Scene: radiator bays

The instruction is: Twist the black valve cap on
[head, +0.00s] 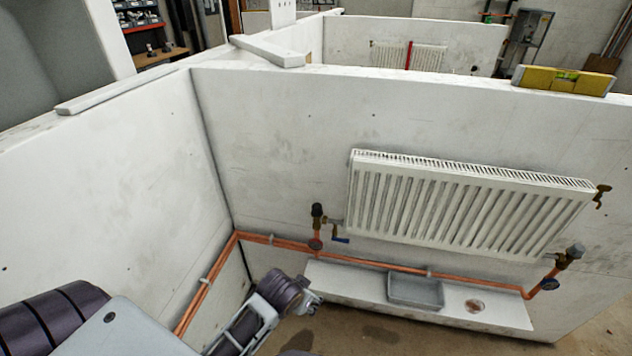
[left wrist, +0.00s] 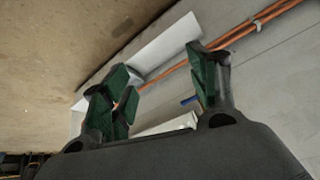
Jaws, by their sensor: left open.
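The white radiator (head: 465,205) hangs on the back wall. At its left end is a brass valve (head: 317,228) with a black cap (head: 317,209) on top; I cannot tell how tightly the cap sits. A blue lever (head: 340,240) is beside this valve and shows small in the left wrist view (left wrist: 190,100). My left gripper (head: 312,299) is low, below the valve and the copper pipe, apart from both. In the left wrist view its green-padded fingers (left wrist: 158,65) are spread and nothing is between them. The cap is not discernible there. My right gripper is out of view.
Copper pipe (head: 375,264) runs low along both walls. A white ledge (head: 345,283) below the radiator holds a grey tray (head: 415,291) and a small round coppery item (head: 475,305). Another valve with a grey top (head: 574,250) is at the radiator's right. A yellow level (head: 565,80) lies on the wall top.

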